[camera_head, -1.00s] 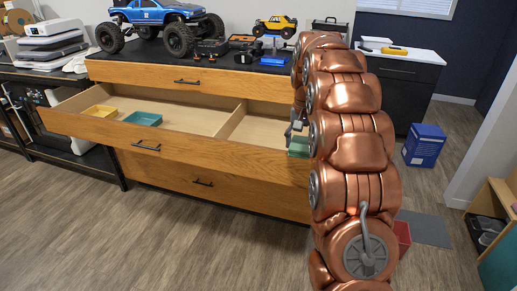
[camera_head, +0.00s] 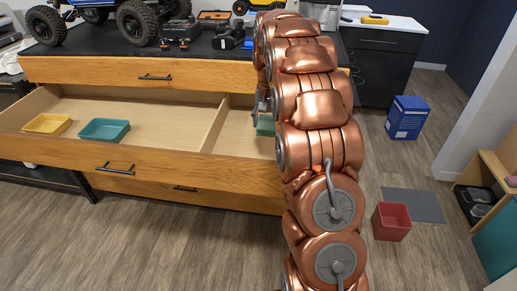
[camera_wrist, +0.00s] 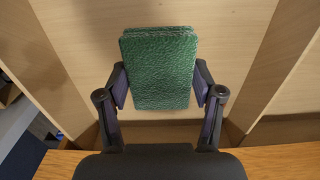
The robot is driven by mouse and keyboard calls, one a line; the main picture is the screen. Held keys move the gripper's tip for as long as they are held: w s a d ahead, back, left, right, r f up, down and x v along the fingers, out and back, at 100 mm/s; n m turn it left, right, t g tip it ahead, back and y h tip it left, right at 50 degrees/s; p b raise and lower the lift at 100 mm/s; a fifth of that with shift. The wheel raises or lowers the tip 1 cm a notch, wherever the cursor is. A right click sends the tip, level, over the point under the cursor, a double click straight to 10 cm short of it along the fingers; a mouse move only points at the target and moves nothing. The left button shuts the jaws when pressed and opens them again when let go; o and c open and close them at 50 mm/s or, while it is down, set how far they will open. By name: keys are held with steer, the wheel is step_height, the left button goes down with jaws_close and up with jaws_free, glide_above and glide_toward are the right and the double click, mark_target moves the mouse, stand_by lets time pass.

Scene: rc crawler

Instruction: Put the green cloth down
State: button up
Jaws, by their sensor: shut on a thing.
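The green cloth (camera_wrist: 160,50) is a folded, textured rectangular pad. In the wrist view it is held upright between the two fingers of my gripper (camera_wrist: 160,85), which is shut on its sides. In the head view a small part of the cloth (camera_head: 265,125) shows at the right end of the open wooden drawer (camera_head: 190,160), right of the divider. My copper arm hides most of the gripper and the rest of the cloth there. The wrist view shows pale wooden panels and bare wood behind the cloth; whether it touches the drawer floor I cannot tell.
A yellow tray (camera_head: 47,124) and a teal tray (camera_head: 104,130) lie in the drawer's left compartment, with bare floor beside them. A divider (camera_head: 214,124) separates the right compartment. A red bin (camera_head: 391,222) and blue box (camera_head: 407,118) stand on the floor at right.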

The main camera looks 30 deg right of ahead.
mark_target(265, 155)
steer(key=shift+w+a+f, duration=0.1)
steer(key=shift+w+f, duration=0.05)
steer(key=shift+f, duration=0.5)
steer(key=shift+w+a+f, duration=0.1)
steer(key=shift+w+f, duration=0.05)
steer(key=shift+f, duration=0.45)
steer(key=shift+d+f+p, duration=0.1)
steer(key=shift+f+p, duration=0.85)
steer(key=shift+f, duration=3.8)
steer(key=o, duration=1.3)
